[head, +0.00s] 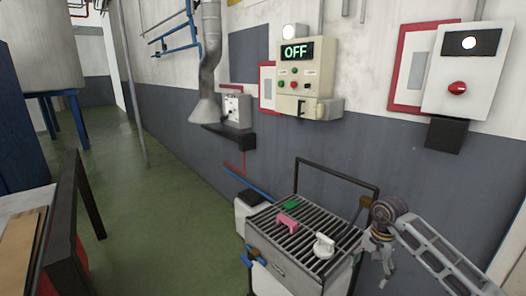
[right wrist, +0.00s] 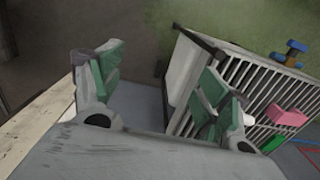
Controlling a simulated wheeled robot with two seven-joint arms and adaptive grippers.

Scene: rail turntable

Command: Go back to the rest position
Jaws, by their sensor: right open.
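My right gripper (head: 382,262) hangs at the right end of the slatted cart in the head view, with its arm coming in from the right. In the right wrist view its two green-padded fingers (right wrist: 165,88) stand wide apart with nothing between them. The cart (head: 277,262) lies beyond one finger in that view, which covers part of its slatted top (right wrist: 190,68). My left gripper is not in view.
A pink piece (head: 287,222), a green piece (head: 291,204) and a white knob-like piece (head: 324,246) sit on the slats. A control box (head: 307,75) reading OFF and a red-knob box (head: 462,70) are on the wall. Green floor (head: 160,215) is clear at left.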

